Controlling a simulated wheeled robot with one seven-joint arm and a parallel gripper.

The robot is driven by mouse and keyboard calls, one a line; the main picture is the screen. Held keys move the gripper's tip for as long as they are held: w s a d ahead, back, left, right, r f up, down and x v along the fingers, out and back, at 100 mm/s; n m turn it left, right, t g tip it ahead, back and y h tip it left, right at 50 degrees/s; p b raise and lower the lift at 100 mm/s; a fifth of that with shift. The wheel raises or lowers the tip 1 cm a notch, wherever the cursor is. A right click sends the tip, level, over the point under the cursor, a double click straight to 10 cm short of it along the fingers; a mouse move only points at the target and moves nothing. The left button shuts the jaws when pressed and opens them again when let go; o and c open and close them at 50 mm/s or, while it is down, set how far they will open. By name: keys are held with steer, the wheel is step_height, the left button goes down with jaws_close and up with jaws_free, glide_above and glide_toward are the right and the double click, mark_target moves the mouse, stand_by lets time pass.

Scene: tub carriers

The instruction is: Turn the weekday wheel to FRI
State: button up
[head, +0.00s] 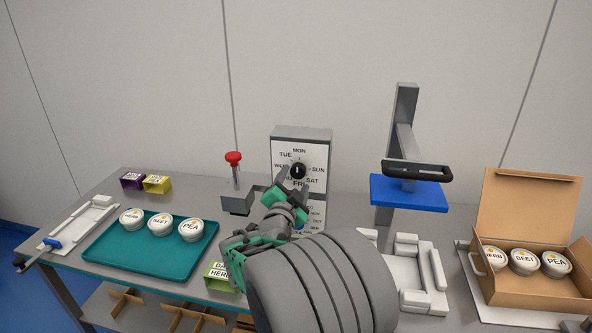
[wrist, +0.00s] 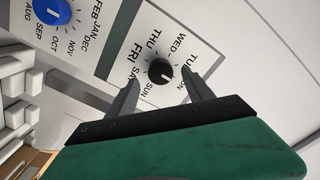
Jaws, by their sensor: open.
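The weekday wheel is a black round knob (head: 298,170) on the white face of a grey box, ringed by day names with MON at the top and FRI at the bottom. In the wrist view the knob (wrist: 160,71) shows a small pale mark, which seems to lie on the MON side; its exact setting is hard to read. My gripper (head: 292,181) is in front of the dial. In the wrist view its open fingers (wrist: 161,78) lie on either side of the knob, with visible gaps; depth to the knob is unclear.
A blue month knob (wrist: 52,10) sits on the panel below. A red-topped lever (head: 233,158) stands left of the box, and a blue plate (head: 408,193) on a post stands right. A teal tray (head: 150,261) and cardboard box (head: 528,290) hold labelled tubs.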

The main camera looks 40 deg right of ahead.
mark_target(297, 174)
steer(key=p+x, duration=0.1)
steer(key=x, duration=0.3)
steer(key=shift+w, duration=0.15)
steer(key=shift+c, duration=0.4)
steer(key=c, duration=1.2)
steer(key=shift+a, duration=0.15)
jaws_close()
